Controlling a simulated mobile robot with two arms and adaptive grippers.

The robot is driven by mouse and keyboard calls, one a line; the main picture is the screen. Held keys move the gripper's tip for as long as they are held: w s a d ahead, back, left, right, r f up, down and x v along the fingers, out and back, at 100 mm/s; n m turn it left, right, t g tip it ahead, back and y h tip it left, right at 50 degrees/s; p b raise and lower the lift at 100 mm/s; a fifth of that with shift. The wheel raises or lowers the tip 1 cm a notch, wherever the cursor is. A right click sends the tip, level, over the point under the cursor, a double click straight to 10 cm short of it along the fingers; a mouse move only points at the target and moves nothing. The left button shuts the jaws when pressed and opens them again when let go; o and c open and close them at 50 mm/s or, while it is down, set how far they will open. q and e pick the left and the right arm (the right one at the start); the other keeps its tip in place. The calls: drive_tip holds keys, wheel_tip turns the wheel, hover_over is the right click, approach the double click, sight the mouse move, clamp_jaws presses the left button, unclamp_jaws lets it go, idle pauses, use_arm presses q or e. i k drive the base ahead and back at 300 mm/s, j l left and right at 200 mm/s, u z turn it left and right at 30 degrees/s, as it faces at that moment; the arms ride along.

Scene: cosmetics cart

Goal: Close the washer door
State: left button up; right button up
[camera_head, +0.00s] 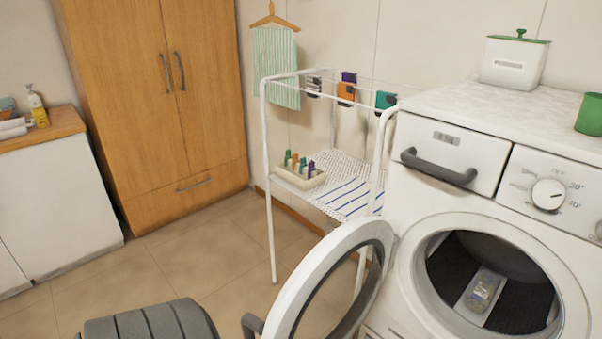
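The white washer (395,210) stands at the right. A dark grey handle (252,325) shows at the door's outer edge, partly cut off by the bottom of the view. The dark drum (455,262) is exposed, and a small clear container (482,290) lies inside it.
A white drying rack (266,150) with several clips stands behind the door, close to the washer's left side. A wooden wardrobe (135,90) and a white cabinet (50,200) are at the left. The tiled floor (200,265) between them is open.

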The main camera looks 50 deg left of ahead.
sight(287, 312)
drive_tip(key=k+j, duration=0.1)
drive_tip(key=j, duration=0.25)
drive_tip(key=k+j+z, duration=0.1)
drive_tip(key=j, duration=0.3)
drive_tip(key=k+j, duration=0.15)
drive_tip(key=j, duration=0.2)
drive_tip(key=k+j+z, duration=0.1)
drive_tip(key=j, duration=0.25)
